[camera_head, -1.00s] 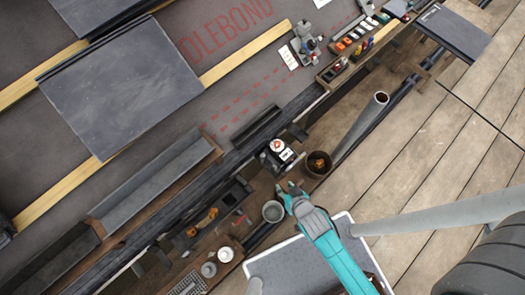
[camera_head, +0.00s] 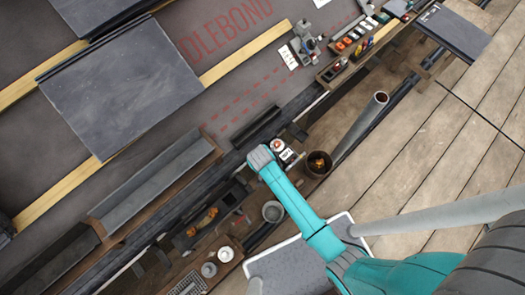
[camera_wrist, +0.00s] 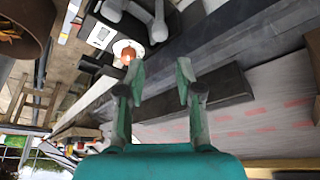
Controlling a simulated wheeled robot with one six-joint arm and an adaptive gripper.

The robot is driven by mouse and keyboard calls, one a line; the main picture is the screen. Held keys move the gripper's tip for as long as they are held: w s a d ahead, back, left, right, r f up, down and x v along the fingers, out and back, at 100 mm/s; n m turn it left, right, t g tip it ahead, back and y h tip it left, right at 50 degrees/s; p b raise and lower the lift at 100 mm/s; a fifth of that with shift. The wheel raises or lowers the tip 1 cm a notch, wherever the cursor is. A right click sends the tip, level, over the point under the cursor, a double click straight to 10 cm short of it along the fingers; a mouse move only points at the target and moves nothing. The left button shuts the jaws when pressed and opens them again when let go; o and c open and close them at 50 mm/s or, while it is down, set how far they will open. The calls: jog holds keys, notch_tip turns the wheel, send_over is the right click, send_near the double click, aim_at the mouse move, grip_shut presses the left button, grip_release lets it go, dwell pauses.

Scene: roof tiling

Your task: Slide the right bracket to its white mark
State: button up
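My gripper (camera_wrist: 162,84) is open in the wrist view, with its two teal fingers apart and nothing held between them. It points toward a long dark gutter rail (camera_wrist: 215,35). In the head view the grey end of my arm (camera_head: 262,158) is over the eave edge and hides the fingers. A small black piece (camera_head: 297,131) stands out from the gutter edge up and right of my arm; it may be the right bracket, but I cannot tell for sure. I cannot make out a white mark for it.
A short dark trough piece (camera_head: 257,124) lies by the gutter, close to my right finger in the wrist view (camera_wrist: 228,88). A red-and-white round item (camera_head: 277,146), a brown bucket (camera_head: 319,164) and a grey pot (camera_head: 273,212) are near my arm. Planks at right are mostly clear.

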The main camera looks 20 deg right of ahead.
jog(key=x, duration=1)
jog(key=shift+f, duration=0.2)
grip_shut()
